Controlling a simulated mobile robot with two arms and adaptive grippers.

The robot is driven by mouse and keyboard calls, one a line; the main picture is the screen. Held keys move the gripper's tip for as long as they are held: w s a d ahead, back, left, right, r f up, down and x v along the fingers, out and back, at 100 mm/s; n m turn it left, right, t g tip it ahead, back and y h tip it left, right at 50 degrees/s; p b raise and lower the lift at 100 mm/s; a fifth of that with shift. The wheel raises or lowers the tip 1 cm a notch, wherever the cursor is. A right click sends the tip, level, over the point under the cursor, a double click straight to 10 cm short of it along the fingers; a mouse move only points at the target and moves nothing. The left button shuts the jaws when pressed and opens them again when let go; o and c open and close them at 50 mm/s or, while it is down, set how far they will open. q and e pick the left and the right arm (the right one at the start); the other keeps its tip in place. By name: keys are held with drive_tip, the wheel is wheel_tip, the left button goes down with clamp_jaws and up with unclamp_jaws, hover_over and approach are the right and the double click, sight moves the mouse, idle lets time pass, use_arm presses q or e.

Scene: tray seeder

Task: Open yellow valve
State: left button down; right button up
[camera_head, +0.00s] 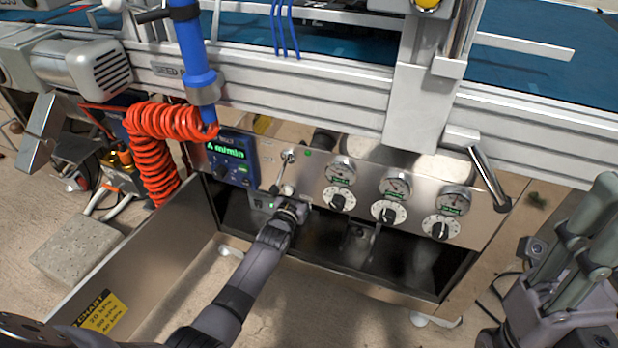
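I cannot make out a clear yellow valve. A small yellow-orange fitting (120,158) shows low at the left, partly hidden behind the red coiled hose (155,150). My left arm reaches up from the bottom to the steel control panel (305,180). My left gripper (288,192) is at the panel, just below a small metal lever or switch (286,160). Its fingertips are too small and hidden to show whether they are open or touching anything. My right gripper (590,222) is at the right edge, apart from the panel, partly cut off, its opening unclear.
The panel carries a blue display (232,155) and several gauges with black knobs. A lever handle (488,176) hangs at its right end. An open steel flap (150,265) with a yellow chart label slopes below. A grey block (75,248) lies on the floor.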

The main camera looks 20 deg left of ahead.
use_arm(q)
drive_tip(key=shift+f, duration=0.1)
idle(0.3)
drive_tip(key=c, duration=1.6)
unclamp_jaws()
drive_tip(key=s, duration=1.2)
drive_tip(key=shift+a, duration=0.25)
